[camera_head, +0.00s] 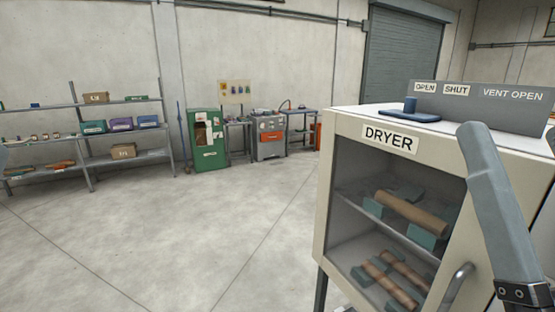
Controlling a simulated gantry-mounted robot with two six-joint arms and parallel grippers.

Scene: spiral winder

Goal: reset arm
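A grey-blue link of my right arm (497,205) rises at the right, in front of the dryer. A dark bracket with bolts sits at its lower end. No fingertips of my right gripper show in this view. A small grey-blue sliver shows at the left edge, and I cannot tell what it is. My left gripper is not in view.
The cream dryer (328,150) fills the right side, its glass door showing brown tubes (412,212) on teal supports. A blue object (409,113) lies on top. Shelving (120,103), a green cabinet (206,158) and a grey machine (269,137) stand behind. The middle floor is clear.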

